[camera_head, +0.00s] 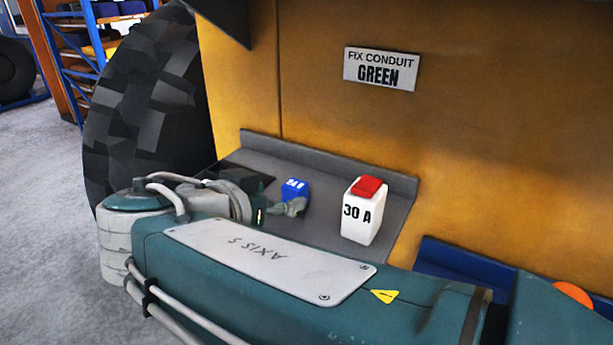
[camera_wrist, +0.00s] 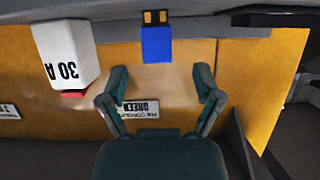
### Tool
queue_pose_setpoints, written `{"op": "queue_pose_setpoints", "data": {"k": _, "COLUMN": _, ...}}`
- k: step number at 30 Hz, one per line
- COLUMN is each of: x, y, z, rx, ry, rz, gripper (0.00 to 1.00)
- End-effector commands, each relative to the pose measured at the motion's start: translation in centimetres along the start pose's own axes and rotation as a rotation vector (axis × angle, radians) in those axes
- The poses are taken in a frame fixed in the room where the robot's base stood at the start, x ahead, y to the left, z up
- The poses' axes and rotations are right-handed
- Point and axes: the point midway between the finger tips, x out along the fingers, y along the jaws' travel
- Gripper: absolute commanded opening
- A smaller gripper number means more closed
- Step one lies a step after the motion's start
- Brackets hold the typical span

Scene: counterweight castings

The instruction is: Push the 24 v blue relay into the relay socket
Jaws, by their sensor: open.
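The blue relay (camera_head: 294,186) stands on the grey shelf with white lettering on it, partly hidden by my gripper (camera_head: 289,207). In the wrist view the relay (camera_wrist: 157,45) shows two yellow contacts at its upper end in the picture. My gripper (camera_wrist: 161,73) is open there, with one finger to each side and the relay beyond the fingertips, centred and not held. A dark flat piece (camera_head: 246,180) lies left of the relay, partly behind my arm; I cannot tell whether it is the relay socket.
A white 30 A block (camera_head: 357,222) with a red top stands right of the relay; it also shows in the wrist view (camera_wrist: 66,50). A raised lip (camera_head: 330,165) backs the shelf against a yellow panel bearing a FIX CONDUIT GREEN sign (camera_head: 380,69). A large black tyre (camera_head: 150,110) stands left.

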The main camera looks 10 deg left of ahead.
Motion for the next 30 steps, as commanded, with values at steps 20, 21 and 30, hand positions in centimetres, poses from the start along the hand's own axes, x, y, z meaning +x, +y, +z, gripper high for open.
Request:
{"op": "queue_pose_setpoints", "data": {"k": 20, "x": 4.9, "y": -0.2, "z": 0.2, "rx": -0.001, "ry": 0.0, "rz": 0.0, "gripper": 0.56}}
{"op": "queue_pose_setpoints", "data": {"k": 21, "x": 4.9, "y": -0.2, "z": 0.2, "rx": 0.0, "ry": 0.0, "rz": 0.0, "gripper": 0.38}}
{"op": "queue_pose_setpoints", "data": {"k": 30, "x": 4.9, "y": -0.2, "z": 0.2, "rx": -0.001, "ry": 0.0, "rz": 0.001, "gripper": 0.0}}
